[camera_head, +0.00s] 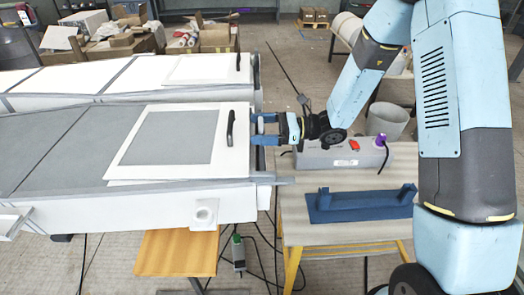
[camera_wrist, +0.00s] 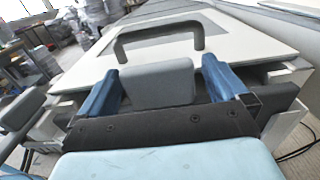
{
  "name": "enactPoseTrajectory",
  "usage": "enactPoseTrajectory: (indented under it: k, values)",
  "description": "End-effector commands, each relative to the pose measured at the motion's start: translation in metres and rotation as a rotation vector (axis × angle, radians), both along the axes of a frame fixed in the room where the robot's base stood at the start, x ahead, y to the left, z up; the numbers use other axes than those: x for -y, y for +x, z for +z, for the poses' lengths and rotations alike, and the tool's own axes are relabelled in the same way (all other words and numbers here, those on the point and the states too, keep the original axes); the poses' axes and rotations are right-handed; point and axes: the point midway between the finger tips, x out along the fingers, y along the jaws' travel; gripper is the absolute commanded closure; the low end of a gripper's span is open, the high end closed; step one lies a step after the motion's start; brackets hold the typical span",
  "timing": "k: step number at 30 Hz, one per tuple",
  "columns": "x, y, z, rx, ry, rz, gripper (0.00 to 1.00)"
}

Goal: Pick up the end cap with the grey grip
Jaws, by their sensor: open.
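In the wrist view the grey grip (camera_wrist: 160,82) of the end cap is a rounded block at the near end of the mould. My gripper (camera_wrist: 168,92) is open, with one blue finger on each side of the grip and a narrow gap on both sides. In the head view my gripper (camera_head: 264,129) is at the right end of the front mould (camera_head: 130,209), pointing left. The end cap's body is mostly hidden behind my gripper in the wrist view. I cannot make out the end cap clearly in the head view.
A white panel (camera_head: 120,166) with a dark handle (camera_head: 230,128) lies on the front mould; the handle rises just beyond the grip in the wrist view (camera_wrist: 160,36). A workbench (camera_head: 300,228) to the right holds a blue bracket (camera_head: 350,207) and a grey box (camera_head: 335,157).

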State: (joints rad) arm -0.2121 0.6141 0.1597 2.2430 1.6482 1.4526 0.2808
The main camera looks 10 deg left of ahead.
Motion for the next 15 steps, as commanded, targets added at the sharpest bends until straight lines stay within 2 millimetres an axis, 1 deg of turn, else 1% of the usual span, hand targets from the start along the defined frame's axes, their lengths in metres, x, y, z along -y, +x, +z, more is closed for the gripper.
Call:
enactPoseTrajectory:
  k: [2, 15]
  values:
    - [0.0000, 0.0000, 0.0000, 0.000, 0.000, 0.000, 0.00]
    - [0.0000, -0.0002, -0.0001, 0.000, 0.000, 0.001, 0.41]
